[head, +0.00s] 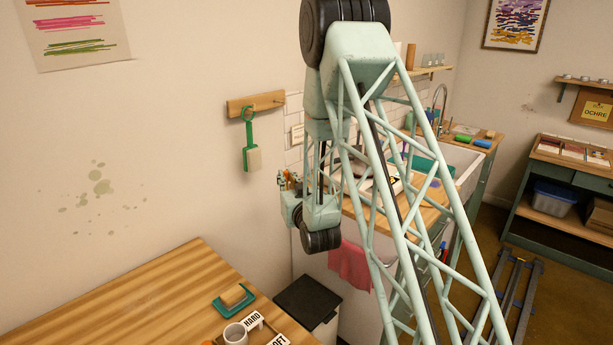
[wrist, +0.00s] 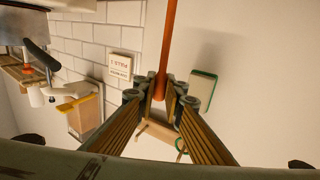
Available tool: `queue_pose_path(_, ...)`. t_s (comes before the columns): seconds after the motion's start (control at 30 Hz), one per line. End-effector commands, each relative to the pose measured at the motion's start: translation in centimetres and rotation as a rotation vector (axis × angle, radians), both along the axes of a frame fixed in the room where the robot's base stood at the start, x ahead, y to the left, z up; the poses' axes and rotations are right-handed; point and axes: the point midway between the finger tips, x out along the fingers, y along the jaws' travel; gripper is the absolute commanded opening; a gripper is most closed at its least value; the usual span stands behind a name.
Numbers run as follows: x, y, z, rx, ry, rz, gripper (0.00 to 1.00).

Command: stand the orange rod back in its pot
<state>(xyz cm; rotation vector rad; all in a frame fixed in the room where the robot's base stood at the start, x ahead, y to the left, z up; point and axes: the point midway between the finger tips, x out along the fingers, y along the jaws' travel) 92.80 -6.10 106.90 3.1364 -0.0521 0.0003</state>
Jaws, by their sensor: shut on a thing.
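The orange rod (wrist: 169,40) is long and thin. In the wrist view it runs from the top edge down to my gripper (wrist: 161,90), which is shut on it close to the rod's rounded end. The rod is in the air in front of the pale wall. In the head view my gripper (head: 288,181) is small beside the wall, and I cannot make out the rod there. A white cup (head: 235,334) stands on the wooden table at the bottom, by a HARD label (head: 253,322); I cannot tell whether it is the rod's pot.
A sink counter (head: 420,205) is behind my arm.

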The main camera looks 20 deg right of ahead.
Motion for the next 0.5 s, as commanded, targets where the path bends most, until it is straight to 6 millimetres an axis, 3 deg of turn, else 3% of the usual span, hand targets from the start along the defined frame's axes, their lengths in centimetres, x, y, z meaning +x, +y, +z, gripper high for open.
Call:
queue_pose_path(0.03, 0.3, 1.4, -0.1, 0.001, 0.000, 0.009, 0.04)
queue_pose_path(0.2, 0.9, 4.2, -0.4, 0.003, 0.000, 0.024, 0.04)
queue_pose_path(0.5, 1.2, 6.1, -0.5, 0.005, 0.000, 0.034, 0.04)
